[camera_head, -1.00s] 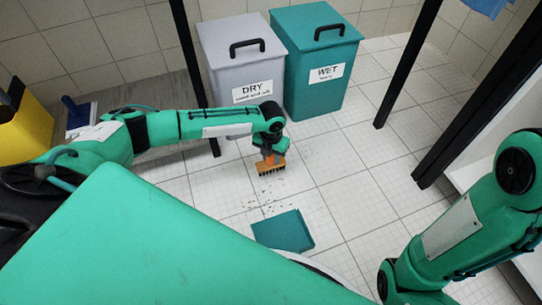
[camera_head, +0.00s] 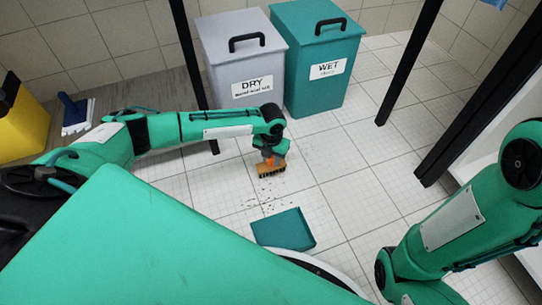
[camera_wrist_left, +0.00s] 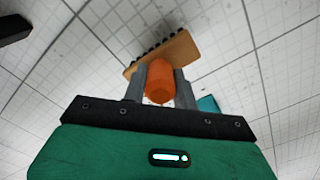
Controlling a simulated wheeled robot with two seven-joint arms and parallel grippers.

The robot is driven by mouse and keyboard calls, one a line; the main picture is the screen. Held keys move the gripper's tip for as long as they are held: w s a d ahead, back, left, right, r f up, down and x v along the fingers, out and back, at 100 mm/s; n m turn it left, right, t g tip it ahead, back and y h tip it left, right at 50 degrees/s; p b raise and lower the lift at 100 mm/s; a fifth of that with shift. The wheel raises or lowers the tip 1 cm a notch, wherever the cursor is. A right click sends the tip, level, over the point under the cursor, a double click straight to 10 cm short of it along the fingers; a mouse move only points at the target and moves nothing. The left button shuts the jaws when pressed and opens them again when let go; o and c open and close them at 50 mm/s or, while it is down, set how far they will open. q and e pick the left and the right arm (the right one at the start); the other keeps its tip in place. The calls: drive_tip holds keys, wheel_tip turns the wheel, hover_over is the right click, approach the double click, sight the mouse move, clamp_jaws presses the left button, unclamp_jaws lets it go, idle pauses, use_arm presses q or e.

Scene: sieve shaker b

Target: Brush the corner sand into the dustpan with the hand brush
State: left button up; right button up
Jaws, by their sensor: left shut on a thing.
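The hand brush (camera_head: 270,173) has an orange-brown head with dark bristles pointing down to the floor. My left gripper (camera_head: 268,158) is shut on its orange handle, which also shows between the fingers in the left wrist view (camera_wrist_left: 160,82). The sand (camera_head: 265,192) lies as scattered dark specks on the tiles, between the brush and the dustpan. The teal dustpan (camera_head: 283,230) lies flat on the floor just in front of the specks; a corner of it shows in the left wrist view (camera_wrist_left: 207,104). My right gripper is out of view.
A grey bin marked DRY (camera_head: 240,65) and a teal bin marked WET (camera_head: 315,65) stand behind the brush. Black posts (camera_head: 410,60) rise at the sides. A blue-handled brush (camera_head: 76,112) and a yellow container (camera_head: 22,120) are at the left. Floor right of the dustpan is clear.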

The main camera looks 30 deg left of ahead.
use_arm(q)
drive_tip(key=shift+f, duration=0.2)
drive_tip(key=shift+f+b, duration=0.45)
drive_tip(key=shift+f, duration=0.55)
drive_tip(key=shift+s+d+r+p, duration=0.2)
drive_tip(key=shift+s+d+p, duration=0.5)
drive_tip(key=shift+p, duration=0.4)
drive_tip(key=shift+s+d+p, duration=0.9)
drive_tip(key=shift+d+p, duration=0.2)
drive_tip(key=shift+p, duration=0.1)
drive_tip(key=shift+s+d+f+p, duration=0.1)
drive_tip(key=shift+s+d+p, duration=0.3)
drive_tip(key=shift+d, duration=0.05)
drive_tip(key=shift+s+d+f, duration=0.1)
